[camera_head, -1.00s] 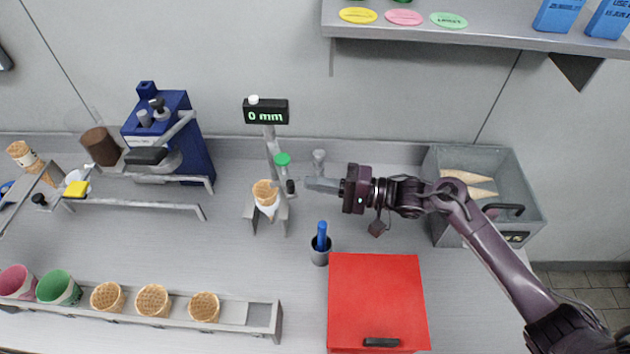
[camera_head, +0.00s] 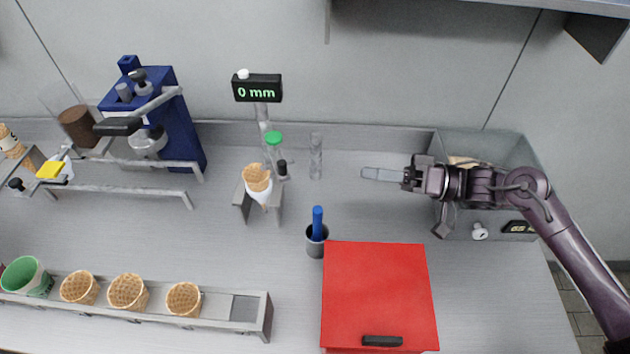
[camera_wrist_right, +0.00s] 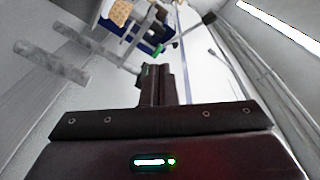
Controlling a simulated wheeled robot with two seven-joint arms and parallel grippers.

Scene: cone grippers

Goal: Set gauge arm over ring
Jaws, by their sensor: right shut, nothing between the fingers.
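The gauge (camera_head: 257,89) has a black display reading "0 mm" on a grey post behind the cone stand. A green cap (camera_head: 274,138) and a black knob (camera_head: 282,168) show on its lower part, just right of the cone. A waffle cone in a white wrap (camera_head: 258,184) sits in a small metal stand (camera_head: 241,206); any ring there is hidden by the cone. Whether the gauge arm lies over it I cannot tell. My right gripper (camera_head: 366,173) is shut and empty, to the right of the knob and apart from it. My left gripper is not in view.
A clear tube (camera_head: 316,157) stands between gauge and gripper. A cup with a blue stick (camera_head: 317,240) and a red box (camera_head: 376,295) are in front. A grey bin (camera_head: 505,150) is behind my right arm. A cone rail (camera_head: 218,306) runs front left; a blue machine (camera_head: 170,120) stands back left.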

